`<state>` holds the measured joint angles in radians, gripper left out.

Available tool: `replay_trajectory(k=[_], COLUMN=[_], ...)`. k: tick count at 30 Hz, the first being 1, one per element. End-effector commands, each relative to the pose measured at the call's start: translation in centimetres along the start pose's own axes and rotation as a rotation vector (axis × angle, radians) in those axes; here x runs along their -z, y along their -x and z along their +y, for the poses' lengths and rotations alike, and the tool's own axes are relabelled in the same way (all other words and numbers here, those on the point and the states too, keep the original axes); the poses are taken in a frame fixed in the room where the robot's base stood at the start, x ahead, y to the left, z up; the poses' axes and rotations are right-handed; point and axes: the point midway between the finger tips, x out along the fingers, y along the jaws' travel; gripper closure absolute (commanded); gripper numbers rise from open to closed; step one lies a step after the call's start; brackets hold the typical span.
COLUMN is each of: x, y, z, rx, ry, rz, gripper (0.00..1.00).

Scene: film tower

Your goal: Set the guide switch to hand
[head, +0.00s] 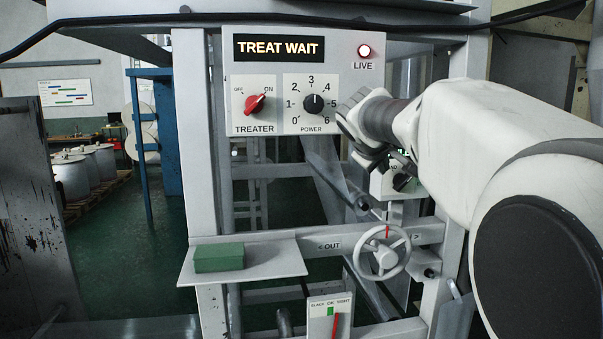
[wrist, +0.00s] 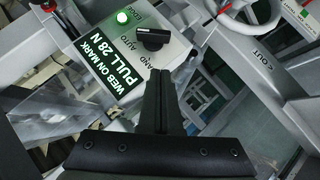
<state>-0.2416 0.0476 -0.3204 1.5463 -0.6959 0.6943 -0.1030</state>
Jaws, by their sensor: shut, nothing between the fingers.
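The guide switch (wrist: 154,39) is a black knob on a light grey box (wrist: 183,45) in the wrist view. A white line shows on the knob. AUTO is printed below left of it; the HAND label beside my fingertips is partly covered. I cannot tell for certain which label the knob points to. My gripper (wrist: 162,73) is shut and empty, its fingertips just below the knob in the picture, apparently apart from it. In the head view the box (head: 380,187) is mostly hidden behind my arm and wrist.
A lit green lamp (wrist: 123,17) and a display (wrist: 118,67) reading WEB ON MARK, PULL 28 N share the box. A handwheel (head: 383,252) stands below it. The treater panel (head: 255,65) reads TREAT WAIT. A green block (head: 219,257) lies on a shelf (head: 285,270).

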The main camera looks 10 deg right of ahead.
Motion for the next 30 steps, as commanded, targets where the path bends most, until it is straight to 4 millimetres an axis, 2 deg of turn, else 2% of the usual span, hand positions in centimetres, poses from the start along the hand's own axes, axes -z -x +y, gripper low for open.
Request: replay_trajectory(k=[1, 3, 9, 30], x=[0.0, -1.0, -2.5, -3.0], y=[-1.0, -1.8, -3.3, -3.8], z=[0.1, 0.0, 0.0, -0.4], rx=[-0.001, 0.000, 0.001, -0.018], ry=[0.002, 0.000, -0.001, 0.018], rz=[-0.004, -0.003, 0.000, 0.002], gripper=[1.00, 1.00, 1.00, 1.00])
